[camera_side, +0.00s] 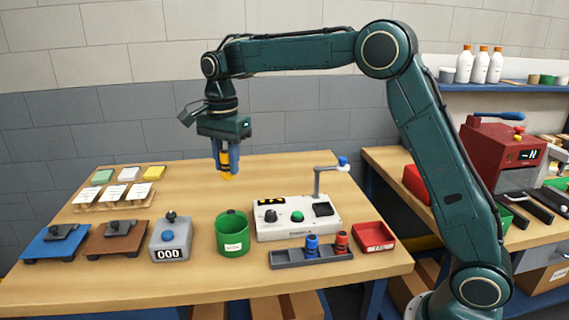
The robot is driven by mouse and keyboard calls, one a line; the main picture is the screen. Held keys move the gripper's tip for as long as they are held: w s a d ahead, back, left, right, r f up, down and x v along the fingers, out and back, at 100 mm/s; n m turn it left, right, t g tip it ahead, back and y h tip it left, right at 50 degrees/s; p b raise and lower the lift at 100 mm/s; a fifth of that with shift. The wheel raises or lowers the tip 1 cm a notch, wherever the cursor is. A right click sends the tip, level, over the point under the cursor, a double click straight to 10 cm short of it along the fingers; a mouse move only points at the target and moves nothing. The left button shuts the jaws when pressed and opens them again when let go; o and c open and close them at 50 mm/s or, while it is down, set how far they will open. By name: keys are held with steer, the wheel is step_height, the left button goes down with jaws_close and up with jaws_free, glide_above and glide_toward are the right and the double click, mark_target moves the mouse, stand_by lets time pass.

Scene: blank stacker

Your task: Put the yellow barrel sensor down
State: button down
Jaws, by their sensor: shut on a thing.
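My gripper (223,165) points down and is shut on the yellow barrel sensor (227,177). The sensor shows as a small yellow piece between and just below the blue fingers, and most of it is hidden by them. It hangs in the air above the wooden bench (212,198), apart from everything on it. Below it stands a green cup with a white label (231,234). A grey rack (290,258) at the front holds a blue barrel (312,244) and a red barrel (342,242), both upright.
A white device (275,228) with a green button and a post stands right of the cup. A red tray (374,236) is at the right. Grey counter (170,240), brown fixture (118,237) and blue fixture (55,242) stand at the left. Labelled holders (113,196) sit at back left.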

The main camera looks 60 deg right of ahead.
steer(key=s+d+r+n, duration=0.1)
steer(key=s+d+r, duration=0.1)
steer(key=s+d, duration=0.7)
steer(key=s+d+r, duration=0.3)
steer(key=s+d, duration=0.1)
steer(key=d, duration=0.9)
steer(key=shift+s+a+f, duration=0.1)
steer(key=shift+f, duration=5)
steer(key=shift+s+a+f, duration=0.1)
steer(key=shift+f, duration=4.95)
steer(key=shift+f, duration=0.35)
steer(key=c, duration=1.1)
jaws_free()
steer(key=shift+c, duration=0.2)
step_height(320, 180, up, 13)
steer(key=shift+f, duration=0.1)
